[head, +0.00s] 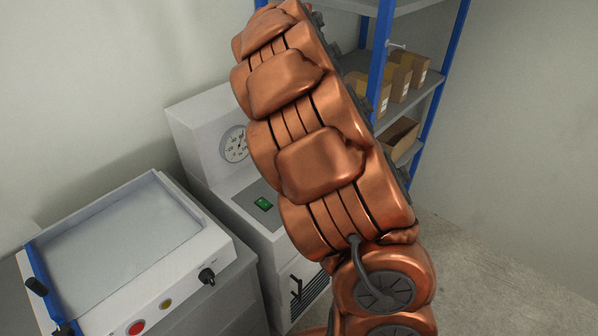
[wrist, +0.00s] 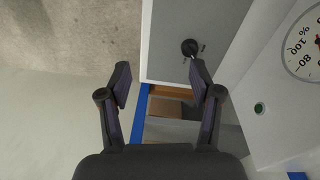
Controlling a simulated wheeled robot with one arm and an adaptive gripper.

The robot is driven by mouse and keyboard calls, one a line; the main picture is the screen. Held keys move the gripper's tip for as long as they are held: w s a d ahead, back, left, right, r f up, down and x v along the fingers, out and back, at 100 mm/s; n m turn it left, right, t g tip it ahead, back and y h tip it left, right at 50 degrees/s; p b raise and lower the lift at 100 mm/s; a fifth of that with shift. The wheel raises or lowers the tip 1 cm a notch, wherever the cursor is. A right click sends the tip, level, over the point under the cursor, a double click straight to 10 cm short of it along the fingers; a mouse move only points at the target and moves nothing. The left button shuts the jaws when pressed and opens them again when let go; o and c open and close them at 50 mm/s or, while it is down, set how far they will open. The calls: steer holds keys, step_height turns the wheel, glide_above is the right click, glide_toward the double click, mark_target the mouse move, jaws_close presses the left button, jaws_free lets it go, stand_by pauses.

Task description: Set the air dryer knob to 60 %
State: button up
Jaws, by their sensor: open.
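In the wrist view a round black knob (wrist: 190,47) sits on a grey panel (wrist: 213,22) with small markings around it, too small to read. My gripper (wrist: 161,75) is open and empty, and the knob lies just beyond its right fingertip, not between the fingers. I cannot tell whether they touch. A white dial (wrist: 306,46) with a % scale is cut off at the right edge; 100 and 80 show. In the head view the dial (head: 235,144) is on the upright part of a white machine (head: 205,115). My arm hides the gripper and the knob there.
A green switch (head: 264,204) is on the machine's top panel. At left stands a white unit (head: 170,268) with a clear lid, a blue bar and buttons. A blue-framed shelf (head: 379,55) with cardboard boxes (head: 399,83) stands behind my arm. Floor at right is clear.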

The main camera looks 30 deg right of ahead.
steer(key=shift+m+y, duration=0.4)
steer(key=shift+m, duration=0.5)
steer(key=w+d+f, duration=0.1)
steer(key=w+f, duration=0.1)
steer(key=w+d+f, duration=0.1)
steer(key=w+f, duration=0.1)
steer(key=f, duration=0.1)
steer(key=w+d+f, duration=0.2)
steer(key=w, duration=0.1)
steer(key=shift+d+f, duration=0.1)
steer(key=shift+f, duration=0.05)
steer(key=shift+w+f, duration=0.2)
steer(key=shift+f, duration=0.1)
steer(key=shift+f+p, duration=0.75)
steer(key=shift+f, duration=3.2)
steer(key=c, duration=1.1)
steer(key=shift+c, duration=0.2)
